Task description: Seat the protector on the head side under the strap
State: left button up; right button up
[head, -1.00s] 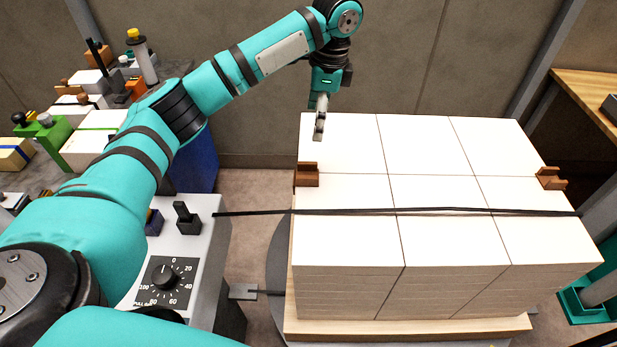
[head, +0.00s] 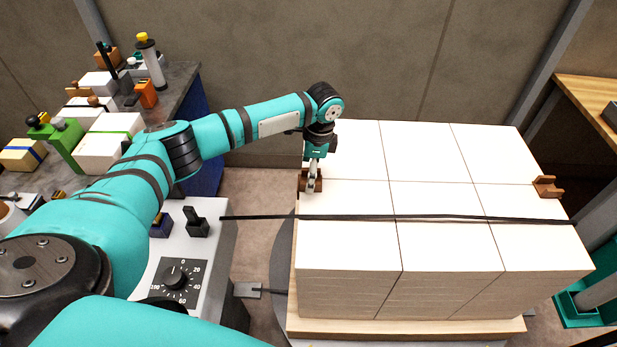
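A brown notched protector (head: 303,184) sits on the left top edge of the stack of white reams (head: 440,205), behind the black strap (head: 440,217) and apart from it. A second brown protector (head: 547,187) sits on the right top edge, also behind the strap. The strap runs across the top of the stack from left to right. My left gripper (head: 312,187) points down at the left protector, its fingers over it and partly hiding it. Whether the fingers are closed on it is too small to tell. My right gripper is not in view.
A grey strapping unit with a dial (head: 174,277) and black lever (head: 195,222) stands left of the stack. The stack rests on a wooden pallet (head: 400,330). A cluttered grey bench is at the back left, and a wooden table (head: 590,90) at the right.

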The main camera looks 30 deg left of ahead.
pick_arm(q)
jog(key=shift+a+f, duration=0.15)
jog(key=shift+f, duration=1.05)
jog(key=c, duration=1.3)
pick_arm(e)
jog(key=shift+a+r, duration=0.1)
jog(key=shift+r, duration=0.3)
pick_arm(q)
jog(key=shift+r, duration=0.15)
